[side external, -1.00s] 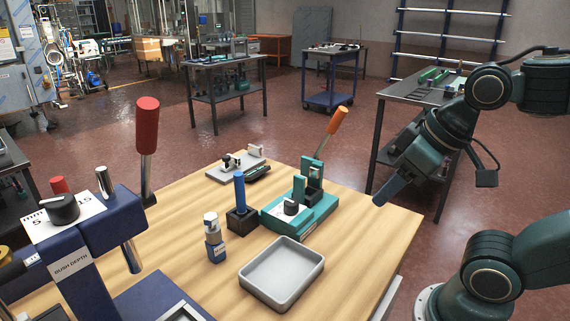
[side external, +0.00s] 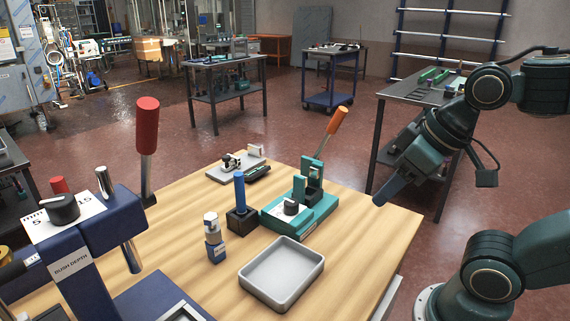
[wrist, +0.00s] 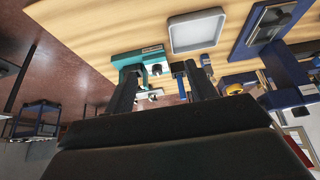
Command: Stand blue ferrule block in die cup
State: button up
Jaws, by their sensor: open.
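A small upright block (side external: 215,250) with a blue, labelled lower part and a silver top stands on the wooden table, left of the grey tray; it looks like the blue ferrule block. A teal press (side external: 300,212) with an orange lever stands behind the tray. I cannot clearly make out the die cup. A blue rod (side external: 239,188) stands upright in a black square holder (side external: 242,222) between block and press. My gripper (side external: 382,199) is open and empty, in the air beyond the table's right edge. Its two fingers (wrist: 165,88) show apart in the wrist view.
An empty grey tray (side external: 281,293) lies near the front edge. A dark blue press (side external: 112,222) with a red-handled lever (side external: 147,125) fills the left. A grey plate with small parts (side external: 236,165) lies at the back. Bare wood shows between them.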

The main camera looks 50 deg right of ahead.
dwell(0.3)
jog(key=w+a+r+n+g+y, duration=0.15)
jog(key=w+a+r+n, duration=0.25)
jog(key=w, duration=0.4)
jog(key=n+g+y, duration=0.3)
jog(key=n+g, duration=0.1)
jog(key=n, duration=0.9)
send_over(212, 215)
jog(key=d, duration=0.4)
jog(key=shift+s+d+f, duration=0.1)
jog(key=shift+f, duration=1.25)
jog(key=shift+s+d+f, duration=0.1)
jog(key=shift+f, duration=1.25)
jog(key=shift+f, duration=0.1)
jog(key=shift+x, duration=4.25)
jog(key=shift+w, duration=0.1)
